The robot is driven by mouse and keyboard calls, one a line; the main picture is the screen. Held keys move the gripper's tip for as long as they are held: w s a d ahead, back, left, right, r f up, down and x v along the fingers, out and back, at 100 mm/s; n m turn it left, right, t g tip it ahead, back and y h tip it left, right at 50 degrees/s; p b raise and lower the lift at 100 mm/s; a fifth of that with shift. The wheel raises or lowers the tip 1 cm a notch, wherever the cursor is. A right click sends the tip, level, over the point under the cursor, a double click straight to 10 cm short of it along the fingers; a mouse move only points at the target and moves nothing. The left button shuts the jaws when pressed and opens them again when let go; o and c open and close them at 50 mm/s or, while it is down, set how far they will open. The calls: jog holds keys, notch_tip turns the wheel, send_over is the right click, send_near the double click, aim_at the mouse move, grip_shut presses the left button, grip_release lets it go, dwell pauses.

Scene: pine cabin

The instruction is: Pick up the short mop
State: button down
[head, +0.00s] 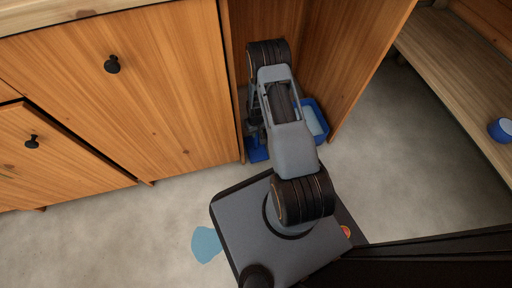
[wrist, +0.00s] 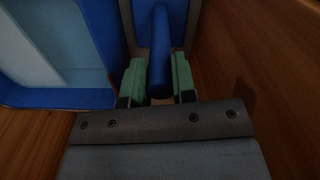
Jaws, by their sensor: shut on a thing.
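My gripper (wrist: 157,82) has its two green finger pads on either side of a round blue handle, which I take to be the short mop (wrist: 160,45). The jaws are shut on this handle. A flat blue part with a paler edge shows behind the handle in the wrist view; I cannot tell whether it belongs to the mop. In the head view my arm reaches into the open cabinet and hides the gripper and most of the handle. A blue piece (head: 257,151) shows low beside the arm.
A blue bin (head: 324,112) with a pale blue inside stands right of my arm, close to the gripper; it also shows in the wrist view (wrist: 101,60). Wooden cabinet walls flank the arm closely. A pale blue puddle (head: 206,244) lies on the floor. A bench (head: 440,65) stands right.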

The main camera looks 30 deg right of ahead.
notch_tip(320, 180, up, 10)
jog(key=p, duration=0.5)
dwell(0.3)
